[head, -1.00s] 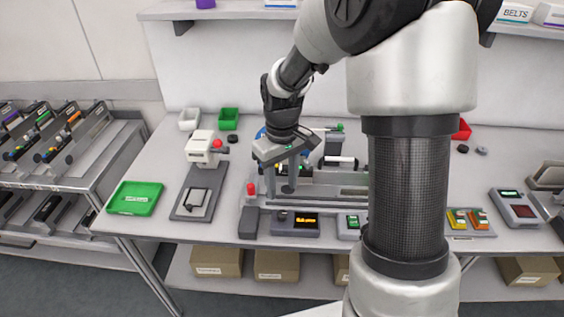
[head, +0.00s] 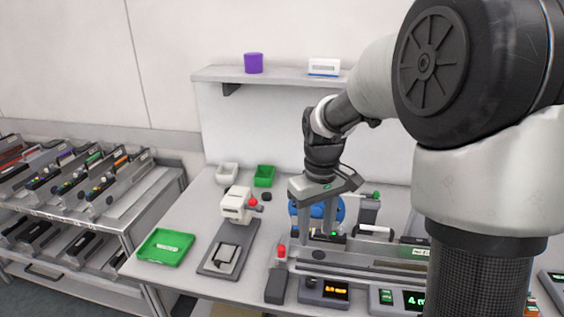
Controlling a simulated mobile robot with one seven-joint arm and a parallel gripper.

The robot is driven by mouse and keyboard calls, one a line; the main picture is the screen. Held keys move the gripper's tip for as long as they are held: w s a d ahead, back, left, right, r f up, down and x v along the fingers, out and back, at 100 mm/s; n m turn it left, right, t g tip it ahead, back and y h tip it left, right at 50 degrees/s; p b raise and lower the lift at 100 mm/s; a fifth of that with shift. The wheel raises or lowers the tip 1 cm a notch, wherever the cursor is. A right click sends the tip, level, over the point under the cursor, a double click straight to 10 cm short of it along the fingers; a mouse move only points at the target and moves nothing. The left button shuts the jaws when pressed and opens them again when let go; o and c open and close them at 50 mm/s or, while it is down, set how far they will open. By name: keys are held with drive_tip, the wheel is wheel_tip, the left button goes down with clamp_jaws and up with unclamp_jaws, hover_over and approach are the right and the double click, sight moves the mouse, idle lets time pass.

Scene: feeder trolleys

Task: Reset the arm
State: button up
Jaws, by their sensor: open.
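My gripper (head: 317,229) points down over the fixture with the rail (head: 362,254) on the bench. Its two fingers are apart, and I see nothing held between them. The fingertips are close above or beside a small dark device with a green light (head: 333,237); I cannot tell whether they touch it. My arm fills the right side of the head view and hides part of the bench.
A green tray (head: 166,247), a grey plate with a white press (head: 236,205), and small white (head: 228,173) and green bins (head: 264,176) stand left on the bench. A shelf (head: 275,75) hangs behind. A trolley with feeders (head: 75,190) stands at the left.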

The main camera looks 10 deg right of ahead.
drive_tip(key=s+r+m+t+p, duration=0.3)
drive_tip(key=s+r+m+t, duration=0.1)
drive_tip(key=s+r, duration=1.1)
drive_tip(key=s+t, duration=0.1)
drive_tip(key=s, duration=0.2)
drive_tip(key=shift+s+r+t+p, duration=0.2)
drive_tip(key=shift+s+t+p, duration=0.1)
drive_tip(key=shift+s, duration=0.05)
